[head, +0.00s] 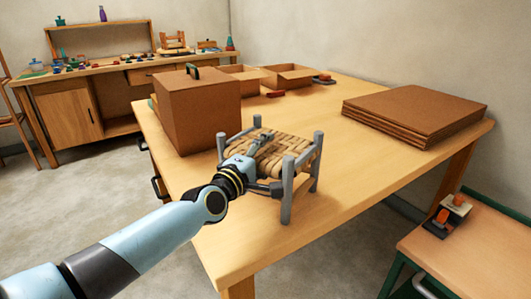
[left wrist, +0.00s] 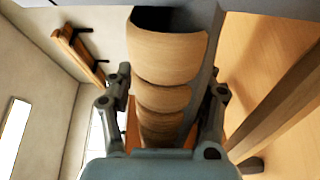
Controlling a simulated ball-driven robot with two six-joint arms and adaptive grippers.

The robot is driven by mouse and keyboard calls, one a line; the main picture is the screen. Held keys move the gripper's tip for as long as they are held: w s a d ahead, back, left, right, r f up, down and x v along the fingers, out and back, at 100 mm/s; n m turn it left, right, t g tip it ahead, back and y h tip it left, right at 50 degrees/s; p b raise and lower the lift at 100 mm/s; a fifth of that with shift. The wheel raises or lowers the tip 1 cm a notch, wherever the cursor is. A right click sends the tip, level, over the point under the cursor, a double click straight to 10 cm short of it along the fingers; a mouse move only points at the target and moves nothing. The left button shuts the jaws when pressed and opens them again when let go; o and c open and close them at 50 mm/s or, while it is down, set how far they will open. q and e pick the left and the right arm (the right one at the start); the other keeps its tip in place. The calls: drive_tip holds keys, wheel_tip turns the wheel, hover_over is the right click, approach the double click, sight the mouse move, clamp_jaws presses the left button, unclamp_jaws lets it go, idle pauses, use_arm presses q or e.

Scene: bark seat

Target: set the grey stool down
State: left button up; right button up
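The grey stool (head: 287,178) has grey legs and rails and a woven tan bark seat (head: 285,152). It is over the near part of the wooden table (head: 360,180), roughly upright, legs down. I cannot tell whether all its feet touch the top. My left gripper (head: 268,163) reaches it from the left, with one finger over the seat and the other lower, by the front leg. In the left wrist view, the fingers (left wrist: 168,100) flank the woven wrapping (left wrist: 163,62) of the seat edge and look closed on it. Their tips are partly hidden. My right gripper is not in view.
A brown box (head: 200,110) stands close behind the stool on the left. Open trays (head: 288,76) lie farther back and stacked brown sheets (head: 415,112) at the right. The tabletop right of the stool is clear. A lower bench (head: 470,255) stands at right.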

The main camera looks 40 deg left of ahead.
use_arm(q)
drive_tip(key=shift+o, duration=0.2)
drive_tip(key=shift+r, duration=0.15)
drive_tip(key=shift+s, duration=0.3)
drive_tip(key=s+d+p, duration=0.1)
drive_tip(key=s, duration=1)
drive_tip(key=shift+s, duration=0.2)
